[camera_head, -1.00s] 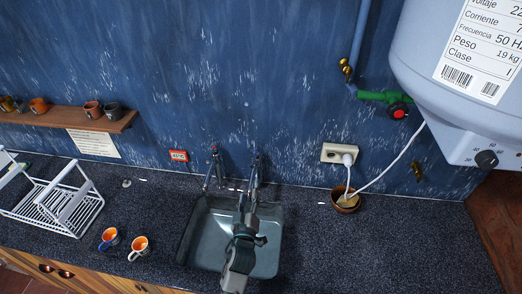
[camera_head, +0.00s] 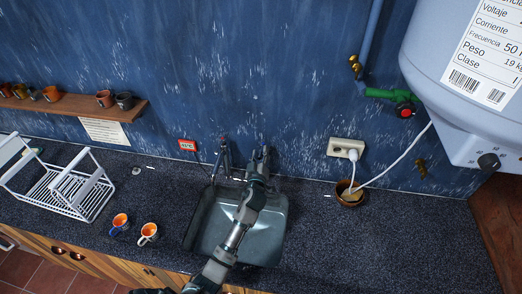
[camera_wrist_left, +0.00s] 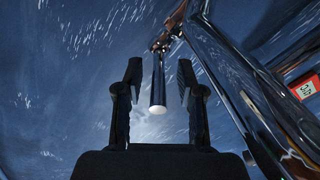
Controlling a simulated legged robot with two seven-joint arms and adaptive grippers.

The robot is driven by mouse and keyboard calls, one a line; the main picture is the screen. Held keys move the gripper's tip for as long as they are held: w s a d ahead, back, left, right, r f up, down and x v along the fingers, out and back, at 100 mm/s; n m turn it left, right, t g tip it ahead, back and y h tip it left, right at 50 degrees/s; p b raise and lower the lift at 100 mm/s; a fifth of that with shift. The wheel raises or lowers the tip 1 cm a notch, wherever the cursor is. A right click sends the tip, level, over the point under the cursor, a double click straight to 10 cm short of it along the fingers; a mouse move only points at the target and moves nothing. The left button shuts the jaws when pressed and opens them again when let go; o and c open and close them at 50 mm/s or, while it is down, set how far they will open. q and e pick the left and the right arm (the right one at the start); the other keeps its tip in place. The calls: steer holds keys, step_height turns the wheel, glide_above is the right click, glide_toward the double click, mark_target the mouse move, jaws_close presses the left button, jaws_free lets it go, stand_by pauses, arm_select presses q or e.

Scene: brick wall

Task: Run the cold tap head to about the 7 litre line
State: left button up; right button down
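Two metal taps stand behind the sink (camera_head: 208,222). The left tap (camera_head: 222,155) shows clear, with a small red mark at its top. The right tap is mostly hidden behind my left gripper (camera_head: 262,158) in the head view. In the left wrist view, my left gripper (camera_wrist_left: 158,82) has its two fingers apart. A dark, thin tap lever (camera_wrist_left: 158,78) with a pale round end lies between them, with gaps on both sides. A shiny tap body (camera_wrist_left: 245,85) runs diagonally at the right. My right gripper is not in view.
A small red display (camera_head: 187,145) is on the wall; its digits are hard to read. Two orange-lined mugs (camera_head: 148,233) and a white rack (camera_head: 70,190) stand left on the counter. A socket (camera_head: 346,148), bowl (camera_head: 349,197) and boiler (camera_head: 450,100) are right.

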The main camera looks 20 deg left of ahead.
arm_select(q)
steer(key=shift+w+a, duration=0.2)
steer(key=shift+w, duration=0.55)
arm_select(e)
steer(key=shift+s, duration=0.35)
